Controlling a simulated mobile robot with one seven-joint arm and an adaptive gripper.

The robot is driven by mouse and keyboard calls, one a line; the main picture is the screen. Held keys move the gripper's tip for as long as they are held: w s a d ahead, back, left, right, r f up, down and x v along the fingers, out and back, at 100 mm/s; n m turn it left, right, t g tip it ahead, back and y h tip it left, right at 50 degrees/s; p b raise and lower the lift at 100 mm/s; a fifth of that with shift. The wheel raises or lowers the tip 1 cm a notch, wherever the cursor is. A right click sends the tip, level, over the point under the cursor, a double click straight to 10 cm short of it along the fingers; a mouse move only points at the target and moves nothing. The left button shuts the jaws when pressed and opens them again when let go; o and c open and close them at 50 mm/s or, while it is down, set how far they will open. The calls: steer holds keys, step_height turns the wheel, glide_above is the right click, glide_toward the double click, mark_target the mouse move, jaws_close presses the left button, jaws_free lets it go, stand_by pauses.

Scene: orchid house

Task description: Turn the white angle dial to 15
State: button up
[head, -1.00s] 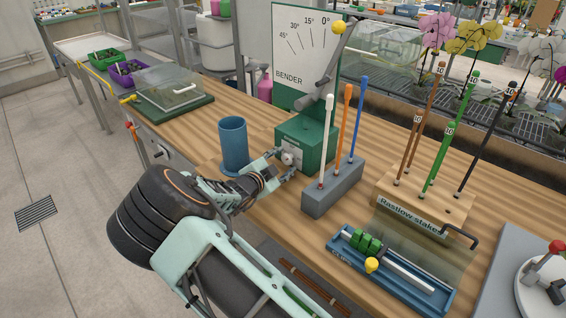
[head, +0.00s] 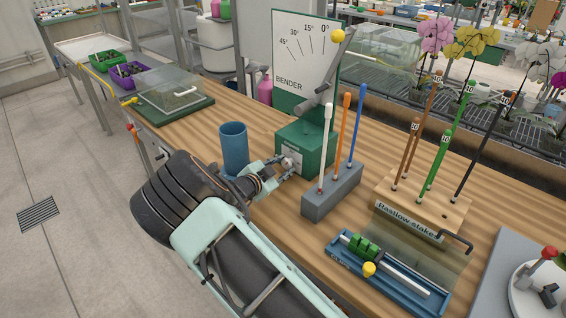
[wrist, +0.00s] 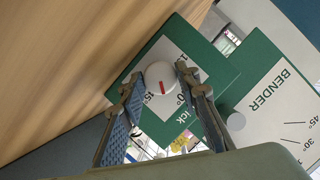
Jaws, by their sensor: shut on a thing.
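The white angle dial (wrist: 156,73) is a round knob with a short red mark, on a white scale plate (wrist: 182,52) on the front of the green bender box (head: 313,150). My gripper (wrist: 155,84) is shut on the dial, one finger on each side. In the head view the dial (head: 288,163) is small and partly covered by my gripper (head: 281,168).
A blue cup (head: 233,148) stands just left of my gripper. A grey block (head: 330,198) with white, orange and blue tools stands close on the right. The bender's lever with a yellow ball (head: 337,36) rises above the box, near 0° on its board (head: 297,62).

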steer(key=n+p, duration=0.1)
steer(key=n+g+h+p, duration=0.1)
steer(key=p, duration=0.1)
steer(key=shift+w+r, duration=0.15)
steer(key=shift+r, duration=0.1)
steer(key=n, duration=0.1)
steer(key=n+g+h, duration=0.1)
steer(key=n+h, duration=0.1)
steer(key=shift+a+f+g, duration=0.2)
steer(key=shift+f+g, duration=0.05)
steer(key=shift+g, duration=0.05)
steer(key=n+h+b, duration=0.1)
steer(key=n+b, duration=0.1)
steer(key=n+g+h+b, duration=0.1)
steer(key=n+b, duration=0.1)
steer(key=shift+w+a+f+b, duration=0.15)
steer(key=shift+f+b, duration=0.15)
steer(key=shift+f, duration=0.05)
steer(key=n+h+b, duration=0.2)
steer(key=n+b, duration=0.1)
steer(key=b, duration=0.1)
steer(key=shift+a+g, duration=0.1)
steer(key=shift+g, duration=0.3)
steer(key=shift+r+n+b, duration=0.15)
steer(key=shift+n+b, duration=0.25)
steer(key=shift+b, duration=0.25)
steer(key=shift+r, duration=0.1)
steer(key=o, duration=1.1)
